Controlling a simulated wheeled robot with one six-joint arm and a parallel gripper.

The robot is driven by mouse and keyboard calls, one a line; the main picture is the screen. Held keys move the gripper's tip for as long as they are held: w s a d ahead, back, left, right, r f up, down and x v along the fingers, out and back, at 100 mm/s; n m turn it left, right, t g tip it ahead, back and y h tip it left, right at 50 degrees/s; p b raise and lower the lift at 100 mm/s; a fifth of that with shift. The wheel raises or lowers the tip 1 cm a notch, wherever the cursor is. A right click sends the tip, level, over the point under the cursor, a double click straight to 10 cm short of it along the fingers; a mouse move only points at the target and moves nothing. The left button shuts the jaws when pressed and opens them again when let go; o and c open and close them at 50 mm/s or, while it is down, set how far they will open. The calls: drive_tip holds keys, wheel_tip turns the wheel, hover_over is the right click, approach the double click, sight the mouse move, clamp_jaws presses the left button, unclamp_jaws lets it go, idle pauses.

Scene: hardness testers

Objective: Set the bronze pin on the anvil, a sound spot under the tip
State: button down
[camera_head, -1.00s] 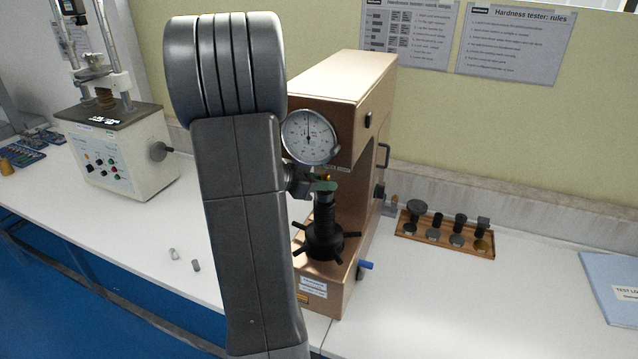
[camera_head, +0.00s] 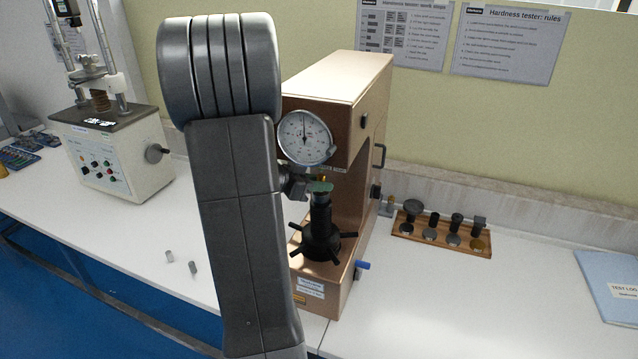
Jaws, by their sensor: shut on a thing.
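The hardness tester (camera_head: 345,100) is a copper-coloured machine with a round dial (camera_head: 304,138). Its black anvil post (camera_head: 321,215) stands on a hub with several spokes. A small greenish piece, which I take for the bronze pin (camera_head: 320,187), lies sideways at the top of the post. A small yellowish tip (camera_head: 323,178) shows just above it. My gripper (camera_head: 307,186) reaches in from the left, shut on the near end of the pin. My arm hides much of the gripper. Whether the pin touches the anvil or the tip, I cannot tell.
Two small grey pins (camera_head: 181,262) lie on the white bench left of my arm. A wooden tray (camera_head: 440,242) with several dark anvils and a blue folder (camera_head: 612,285) are to the right. Another tester (camera_head: 115,155) stands at left.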

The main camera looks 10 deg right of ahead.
drive_tip(key=shift+f, duration=0.2)
drive_tip(key=c, duration=1.2)
unclamp_jaws()
drive_tip(key=shift+c, duration=1.2)
drive_tip(key=s+a, duration=0.2)
drive_tip(key=a, duration=0.4)
drive_tip(key=shift+a+r, duration=0.2)
drive_tip(key=shift+a, duration=0.15)
drive_tip(key=shift+d, duration=0.1)
